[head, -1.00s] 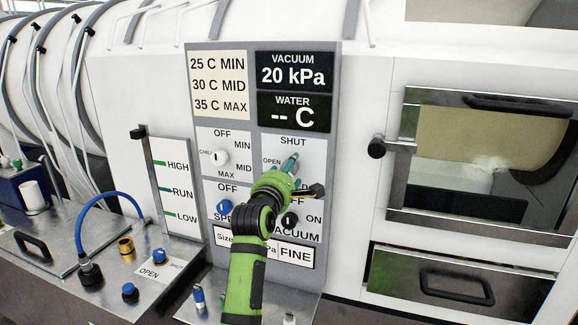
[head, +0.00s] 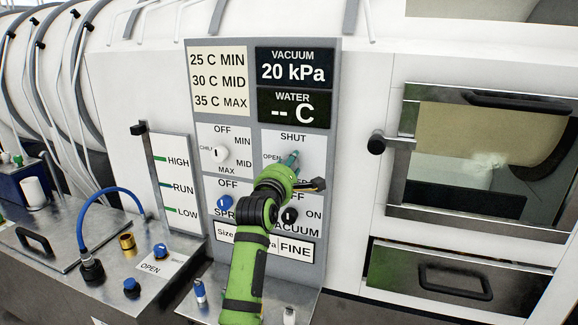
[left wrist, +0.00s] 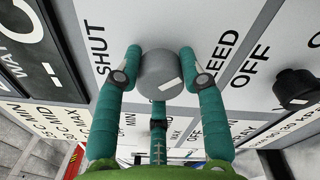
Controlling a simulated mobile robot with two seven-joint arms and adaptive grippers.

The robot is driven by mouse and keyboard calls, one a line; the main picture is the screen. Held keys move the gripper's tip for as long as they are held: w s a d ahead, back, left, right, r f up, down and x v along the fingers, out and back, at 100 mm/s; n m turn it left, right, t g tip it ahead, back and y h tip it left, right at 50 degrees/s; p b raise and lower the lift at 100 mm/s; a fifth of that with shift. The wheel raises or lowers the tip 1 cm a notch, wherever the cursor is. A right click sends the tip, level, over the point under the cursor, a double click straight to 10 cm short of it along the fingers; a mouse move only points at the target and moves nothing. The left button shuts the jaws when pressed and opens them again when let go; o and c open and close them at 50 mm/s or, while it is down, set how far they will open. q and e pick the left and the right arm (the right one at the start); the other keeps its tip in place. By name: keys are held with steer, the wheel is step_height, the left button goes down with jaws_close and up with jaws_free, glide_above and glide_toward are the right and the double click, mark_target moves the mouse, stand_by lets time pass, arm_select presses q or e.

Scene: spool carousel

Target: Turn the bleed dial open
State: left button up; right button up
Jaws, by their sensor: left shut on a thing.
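The bleed dial (left wrist: 162,76) is a round grey knob with a white mark, seen in the left wrist view on a white panel with SHUT and part of BLEED printed beside it. My left gripper (left wrist: 161,68) is shut on it, with its teal fingers on either side. The dial's white mark lies toward the lower right of the knob in that view. In the head view, my left gripper (head: 291,159) reaches the panel below the SHUT label, and its fingers mostly hide the dial. My right gripper is in neither view.
The display reads vacuum 20 kPa.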

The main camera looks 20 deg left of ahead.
arm_select(q)
steer(key=shift+m, duration=0.3)
steer(key=shift+r+m+p, duration=0.1)
steer(key=shift+m+p, duration=0.35)
steer(key=shift+m, duration=0.65)
steer(key=m, duration=0.3)
steer(key=shift+m+p, duration=0.35)
steer(key=shift+m, duration=0.05)
steer(key=m, duration=0.3)
steer(key=shift+m+p, duration=0.3)
steer(key=shift+m, duration=0.1)
steer(key=m, duration=0.3)
steer(key=shift+m+t+h, duration=0.3)
steer(key=shift+m+h, duration=0.1)
steer(key=m+p, duration=0.1)
steer(key=m, duration=0.5)
steer(key=shift+a+m+h+p, duration=0.1)
steer(key=shift+m+h+p, duration=0.2)
steer(key=m+p, duration=0.1)
steer(key=m, duration=0.5)
steer(key=shift+m, duration=0.4)
